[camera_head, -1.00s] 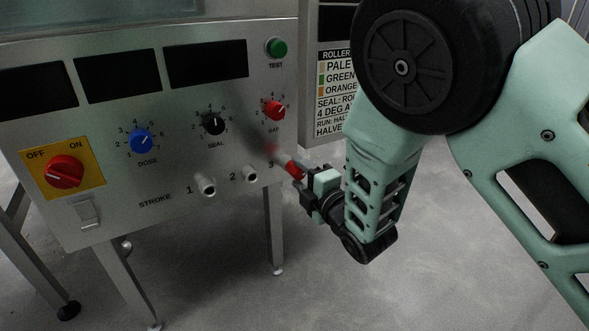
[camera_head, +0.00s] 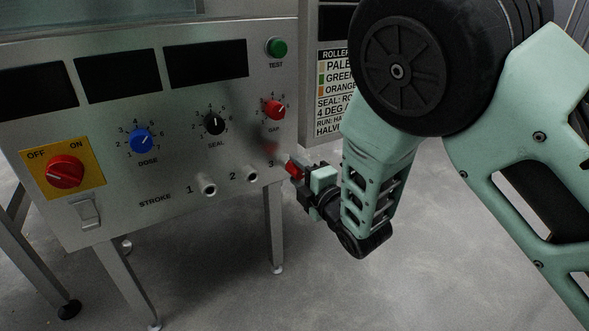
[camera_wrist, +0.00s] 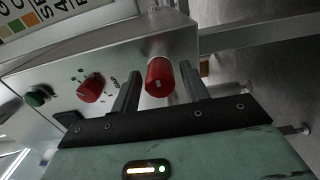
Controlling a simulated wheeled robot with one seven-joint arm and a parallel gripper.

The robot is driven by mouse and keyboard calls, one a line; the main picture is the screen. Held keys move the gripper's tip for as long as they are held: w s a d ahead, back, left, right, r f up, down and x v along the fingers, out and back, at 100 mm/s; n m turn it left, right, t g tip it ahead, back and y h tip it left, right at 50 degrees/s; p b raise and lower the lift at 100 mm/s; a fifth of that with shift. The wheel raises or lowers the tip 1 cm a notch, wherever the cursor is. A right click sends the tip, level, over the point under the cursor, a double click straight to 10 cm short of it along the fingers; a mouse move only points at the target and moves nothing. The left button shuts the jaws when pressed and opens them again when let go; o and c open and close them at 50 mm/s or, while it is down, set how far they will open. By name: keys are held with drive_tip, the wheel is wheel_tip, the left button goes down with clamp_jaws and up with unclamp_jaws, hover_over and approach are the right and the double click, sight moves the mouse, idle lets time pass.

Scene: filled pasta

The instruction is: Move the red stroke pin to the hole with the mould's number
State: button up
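The red stroke pin (camera_head: 293,169) sticks out at the right end of the STROKE row, beside the number 3. Its hole is hidden behind it. In the wrist view the red pin (camera_wrist: 160,78) stands between the two fingers, with a gap on each side and a pale collar at its far end. My gripper (camera_wrist: 159,72) is open around it; in the head view my gripper (camera_head: 298,176) is at the panel's right edge. Stroke holes 1 (camera_head: 207,187) and 2 (camera_head: 252,175) look empty. No mould number can be read.
Above the row are the red GAP knob (camera_head: 274,108), black SEAL knob (camera_head: 213,124), blue DOSE knob (camera_head: 141,141) and green TEST button (camera_head: 276,47). A red OFF/ON switch (camera_head: 65,172) is at left. A printed sign (camera_head: 335,95) stands behind. The floor below is clear.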

drive_tip(key=c, duration=0.8)
drive_tip(key=shift+o, duration=0.2)
drive_tip(key=shift+s+d, duration=0.4)
drive_tip(key=shift+s, duration=0.2)
drive_tip(key=shift+v, duration=2.75)
